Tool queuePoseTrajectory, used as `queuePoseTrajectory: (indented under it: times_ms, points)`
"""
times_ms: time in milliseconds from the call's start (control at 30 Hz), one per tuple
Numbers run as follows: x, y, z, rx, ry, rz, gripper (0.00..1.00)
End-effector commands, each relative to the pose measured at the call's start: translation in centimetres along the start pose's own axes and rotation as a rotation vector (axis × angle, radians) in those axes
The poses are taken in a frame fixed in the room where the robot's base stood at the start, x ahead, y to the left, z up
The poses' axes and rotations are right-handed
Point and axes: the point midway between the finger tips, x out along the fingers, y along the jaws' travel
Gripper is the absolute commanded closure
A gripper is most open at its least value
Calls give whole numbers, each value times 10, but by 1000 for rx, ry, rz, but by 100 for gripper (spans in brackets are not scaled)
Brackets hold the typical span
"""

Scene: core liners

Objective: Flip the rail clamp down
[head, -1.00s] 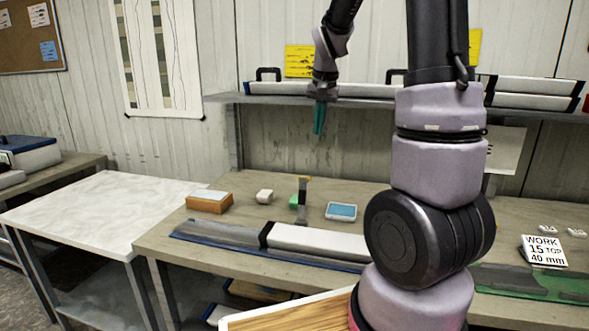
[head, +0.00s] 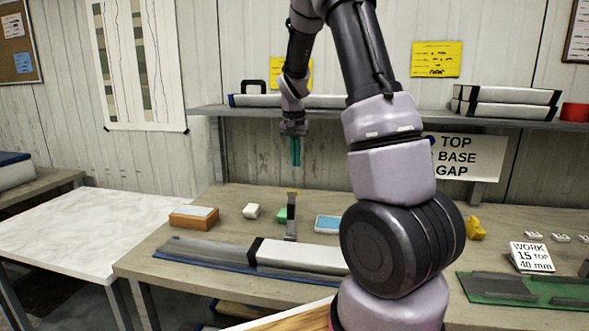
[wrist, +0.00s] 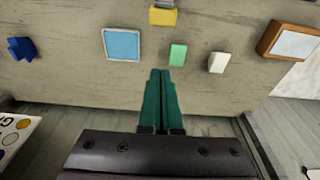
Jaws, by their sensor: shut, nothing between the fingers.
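The rail clamp (head: 291,217) is a grey upright arm with a yellow tip, standing at the core liner on the bench in the head view. It appears raised. In the wrist view its yellow tip (wrist: 163,16) shows at the top edge, and the rest is cut off. My gripper (head: 296,163), with teal fingers, points down above the bench, above the clamp in the picture and apart from it. In the wrist view the fingers (wrist: 161,72) are together and hold nothing. The white liner (head: 300,256) lies in a long blue-edged rail tray (head: 195,252).
A shelf (head: 215,110) with liners runs above the bench. A sign (head: 530,257) and green tray (head: 520,290) are right.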

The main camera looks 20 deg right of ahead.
Motion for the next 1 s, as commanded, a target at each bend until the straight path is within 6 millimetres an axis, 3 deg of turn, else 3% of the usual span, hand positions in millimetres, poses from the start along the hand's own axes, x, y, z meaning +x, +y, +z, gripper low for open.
queuePoseTrajectory:
  times_ms: [400,700,1000]
  points:
    - [87,1,1,2,-4,2,100]
    - [74,0,35,0,0,-1,100]
    - [73,0,38,1,0,-1,100]
